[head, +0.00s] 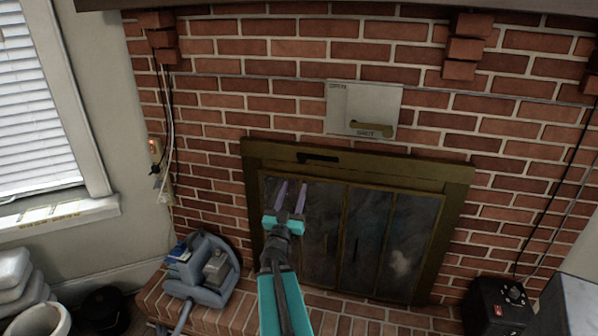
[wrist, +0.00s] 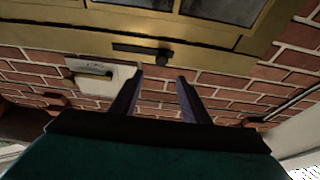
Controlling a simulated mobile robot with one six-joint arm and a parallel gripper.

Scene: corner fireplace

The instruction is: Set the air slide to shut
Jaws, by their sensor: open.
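A dark slot with a round knob, which looks like the air slide (head: 318,157), is set in the top of the brass fireplace frame (head: 420,170). Its knob sits at the left end in the head view. The wrist view, turned over, shows the slide (wrist: 135,49) with its knob (wrist: 163,57) at the right end. No lettering is readable beside it. My gripper (head: 292,185) is open and empty, its fingers pointing up, in front of the glass doors below the knob. In the wrist view my gripper (wrist: 160,76) has its fingertips close to the knob; contact cannot be told.
A pale plate (head: 345,104) marked OPEN and SHUT is on the bricks above; its brass handle (head: 370,129) lies level beside SHUT. A grey-blue caddy (head: 200,268) stands on the brick hearth (head: 235,312) at left. A black box (head: 497,305) stands at lower right.

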